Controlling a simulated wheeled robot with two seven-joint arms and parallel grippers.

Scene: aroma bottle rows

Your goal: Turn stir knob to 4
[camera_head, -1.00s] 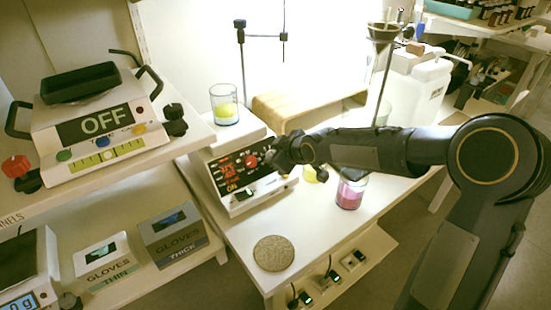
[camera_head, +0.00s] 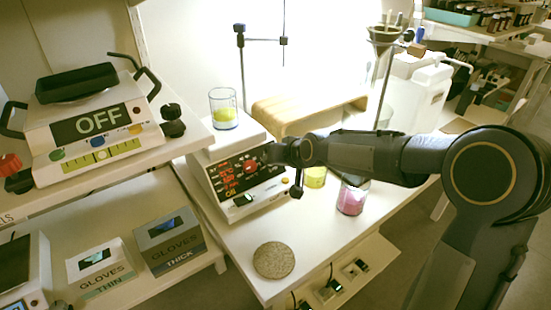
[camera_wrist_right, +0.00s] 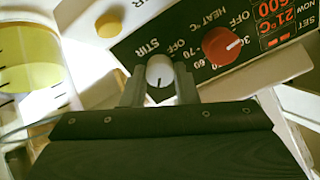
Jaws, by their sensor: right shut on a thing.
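The stirring hot plate (camera_head: 215,190) stands on the white table, its black panel facing front with red digits and a red heat knob (camera_wrist_right: 222,46). The white stir knob (camera_wrist_right: 160,71) has a dark pointer line facing down in the right wrist view, with "STIR", "OFF" and "70" printed near it. My right gripper (camera_wrist_right: 158,85) is shut on the stir knob, one finger on each side of it. In the head view, my right gripper (camera_head: 274,153) covers the panel's right part and hides the stir knob. My left gripper is not in view.
A beaker of yellow liquid (camera_head: 224,114) sits on the hot plate. A yellow-filled beaker (camera_head: 315,178) and a pink-filled beaker (camera_head: 351,198) stand right of it, close under my right arm. A round cork mat (camera_head: 273,260) lies in front, with bare table around it.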

